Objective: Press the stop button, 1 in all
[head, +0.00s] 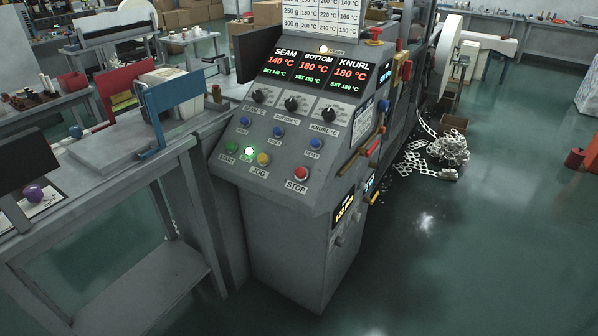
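The red stop button (300,173) sits low on the right of the grey control panel's sloped face, just above a white STOP label (296,186). Nothing covers it. The control panel (225,172) stands on a grey cabinet in the middle of the head view. Neither of my grippers shows in this view.
Knobs (291,104) and blue buttons (278,132) sit above, under lit SEAM, BOTTOM and KNURL displays (318,69). A grey workbench (110,205) adjoins the panel on the left. Scrap strips (440,150) lie on the floor behind right. The floor (470,260) at front right is clear.

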